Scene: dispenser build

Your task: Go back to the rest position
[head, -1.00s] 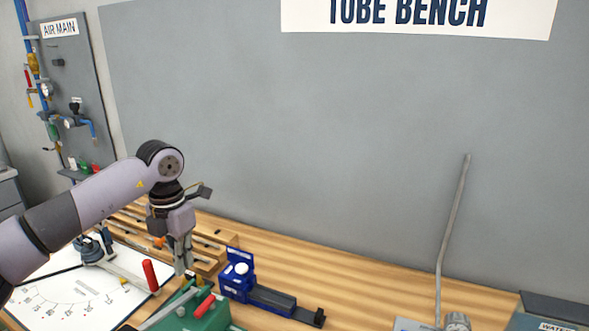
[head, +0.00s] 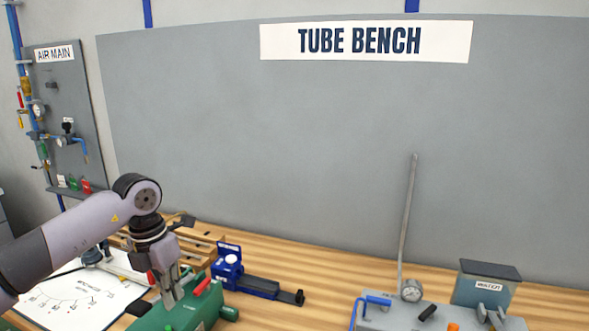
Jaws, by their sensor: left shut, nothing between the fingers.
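My left gripper (head: 174,296) points down above the green tool (head: 192,309) with red handles at the lower left of the head view. Its fingers are together with nothing between them. I cannot tell whether the fingertips touch the green tool. My left arm comes in from the left edge. My right gripper is not in view.
A blue device (head: 228,266) with a rail stands right of the gripper. A white printed sheet (head: 75,297) lies at left, and wooden racks (head: 203,243) stand behind. The bench middle is clear.

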